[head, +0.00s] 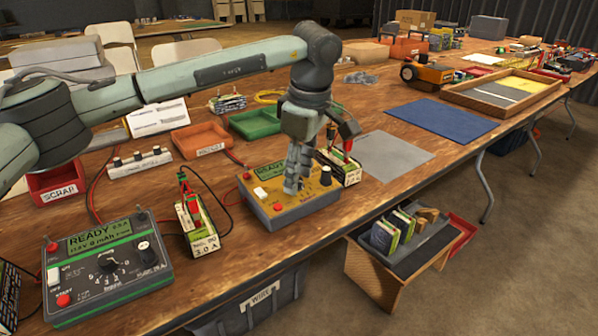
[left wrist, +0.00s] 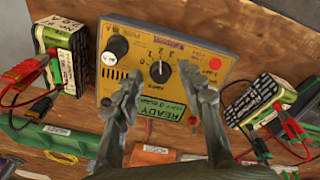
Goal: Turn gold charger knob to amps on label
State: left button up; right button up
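The gold charger (head: 290,217) stands on the bench with a green READY display (left wrist: 176,114). Its black dial knob (left wrist: 160,71) has numbers around it; I cannot tell its exact setting. My left gripper (head: 293,188) is over the charger, pointing down, hiding the knob in the head view. In the left wrist view its two fingers (left wrist: 158,90) are apart, either side of and just below the knob, with nothing between them. A battery pack (head: 345,168) with a label stands beside the charger; its label (left wrist: 66,35) shows in the left wrist view, too small to read surely. My right gripper is out of view.
A grey-green charger (head: 105,262) and a battery labelled 3.0 A (head: 201,228) stand to the left. Red and black leads lie close to the gold charger. Red (head: 202,140) and green (head: 255,123) trays are behind. A grey mat (head: 390,155) is clear to the right.

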aim_at(306, 196)
pick_arm(q)
notch_tip(306, 196, up, 12)
jog(key=s+d, duration=0.1)
jog(key=shift+s, duration=0.4)
jog(key=shift+d+f, duration=0.1)
jog(key=shift+s, duration=0.1)
